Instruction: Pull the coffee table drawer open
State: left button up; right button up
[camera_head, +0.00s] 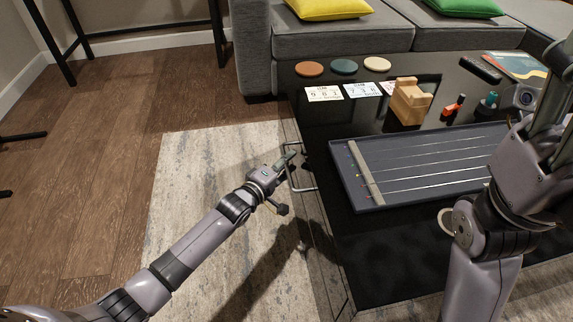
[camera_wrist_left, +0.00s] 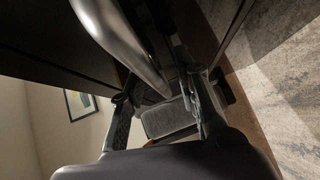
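The black coffee table (camera_head: 390,255) stands at the right in the head view. A silver bar handle (camera_head: 301,189) sticks out from its left side, on the drawer front (camera_head: 322,235). My left gripper (camera_head: 286,182) is at this handle, with its fingers apart. In the left wrist view the handle (camera_wrist_left: 125,40) is large and close, and runs down toward the space between the spread fingers (camera_wrist_left: 165,110). I cannot tell whether they touch it. No clear gap shows at the drawer. My right arm fills the right edge; its fingers are not clear.
On the table are a grey tray with strings (camera_head: 420,195), a wooden block (camera_head: 410,102), colored discs (camera_head: 343,67), cards (camera_head: 362,90) and a remote (camera_head: 480,69). A grey sofa (camera_head: 340,38) stands behind.

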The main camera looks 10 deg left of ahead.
pick_arm(q)
jog(key=shift+c, duration=0.5)
grip_shut()
dwell(0.3)
